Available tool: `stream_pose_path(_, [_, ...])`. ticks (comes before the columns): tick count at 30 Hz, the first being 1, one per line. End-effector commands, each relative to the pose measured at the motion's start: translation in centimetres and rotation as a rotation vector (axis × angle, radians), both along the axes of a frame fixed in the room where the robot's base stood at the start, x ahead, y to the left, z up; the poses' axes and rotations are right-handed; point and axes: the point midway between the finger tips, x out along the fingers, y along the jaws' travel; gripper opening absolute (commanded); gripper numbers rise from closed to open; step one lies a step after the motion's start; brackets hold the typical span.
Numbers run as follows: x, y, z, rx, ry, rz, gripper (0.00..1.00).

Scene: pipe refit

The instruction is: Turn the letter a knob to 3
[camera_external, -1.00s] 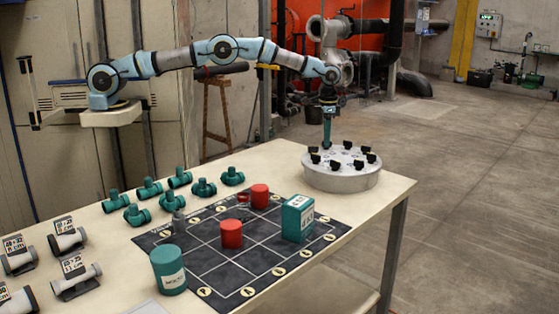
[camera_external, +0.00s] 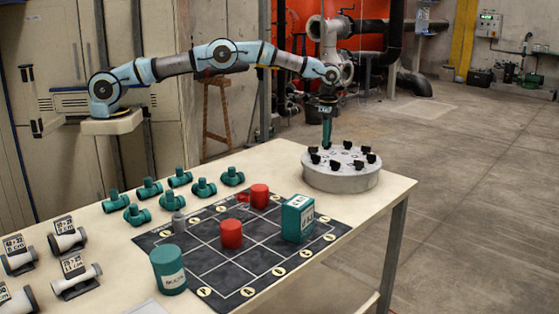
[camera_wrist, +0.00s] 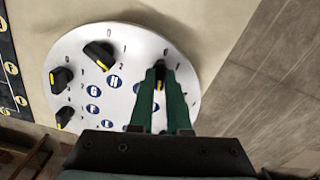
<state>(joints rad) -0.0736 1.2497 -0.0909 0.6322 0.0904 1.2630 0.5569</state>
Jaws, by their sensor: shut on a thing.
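A round, pale dial plate (camera_external: 340,183) stands on the table and carries a ring of black knobs. The wrist view shows its white face (camera_wrist: 132,45) with blue letter discs, including H (camera_wrist: 114,82), G (camera_wrist: 93,89) and F (camera_wrist: 93,110). My gripper (camera_external: 327,146) points down at the far rim of the plate. In the wrist view my gripper (camera_wrist: 161,71) has its green fingers shut on a black knob (camera_wrist: 159,84) with a yellow mark, beside the H knob (camera_wrist: 99,54). The held knob's letter is hidden by a finger, and its setting cannot be read.
Neighbouring knobs stand close to the held one. A dark grid mat (camera_external: 205,268) with red cylinders (camera_external: 231,234), a teal box (camera_external: 298,218) and a teal canister (camera_external: 168,270) lies nearer the camera. Teal pipe fittings (camera_external: 150,188) stand at left.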

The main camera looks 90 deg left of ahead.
Motion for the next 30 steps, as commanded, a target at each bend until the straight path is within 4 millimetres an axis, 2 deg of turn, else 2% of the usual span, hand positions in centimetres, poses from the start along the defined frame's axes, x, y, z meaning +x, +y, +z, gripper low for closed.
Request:
stream_pose_path(10, [0.08, -0.02, 0.10, -0.001, -0.003, -0.148, 0.00])
stream_pose_path(26, [0.10, -0.03, 0.13, 0.000, -0.004, -0.175, 0.00])
stream_pose_path(27, [0.10, -0.03, 0.14, 0.000, -0.004, -0.175, 0.17])
stream_pose_path(30, [0.08, -0.04, 0.12, 0.000, -0.004, -0.175, 0.28])
